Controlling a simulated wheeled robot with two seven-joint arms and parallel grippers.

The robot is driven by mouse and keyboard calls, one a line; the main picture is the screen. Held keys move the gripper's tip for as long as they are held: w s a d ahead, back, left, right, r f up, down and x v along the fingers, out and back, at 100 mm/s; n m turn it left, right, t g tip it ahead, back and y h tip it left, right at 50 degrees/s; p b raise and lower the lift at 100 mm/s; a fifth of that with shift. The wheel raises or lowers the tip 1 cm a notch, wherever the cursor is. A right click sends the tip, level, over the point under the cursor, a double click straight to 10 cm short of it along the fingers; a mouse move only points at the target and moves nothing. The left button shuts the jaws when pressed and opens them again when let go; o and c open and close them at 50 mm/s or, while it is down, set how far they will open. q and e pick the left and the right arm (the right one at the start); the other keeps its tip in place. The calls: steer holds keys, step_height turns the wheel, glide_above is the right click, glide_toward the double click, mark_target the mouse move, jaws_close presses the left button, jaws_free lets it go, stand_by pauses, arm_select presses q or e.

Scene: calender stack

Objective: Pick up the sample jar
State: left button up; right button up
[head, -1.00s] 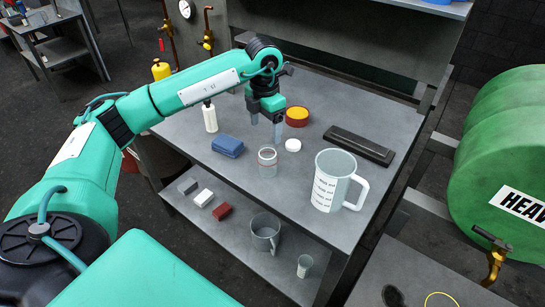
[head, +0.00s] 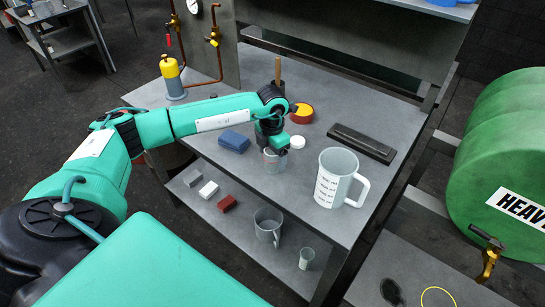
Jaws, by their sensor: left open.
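The sample jar (head: 274,167) is a small clear jar standing upright on the grey table (head: 335,100). My left gripper (head: 273,153) points down at it from above, with its fingers open and at the jar's upper part. The fingers cover part of the jar, and I cannot tell whether they touch it. A white round lid (head: 297,142) lies on the table just right of the gripper. My right gripper is not in view.
A blue block (head: 234,142) lies left of the jar. A large measuring jug (head: 333,178) stands to its right, and a dark flat bar (head: 362,143) lies behind the jug. A red and yellow tin (head: 302,113) stands behind the lid. Below is a shelf (head: 240,235) with several items.

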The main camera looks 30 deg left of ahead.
arm_select(q)
steer(key=shift+c, duration=0.7)
steer(key=c, duration=1)
steer(key=shift+o, duration=0.2)
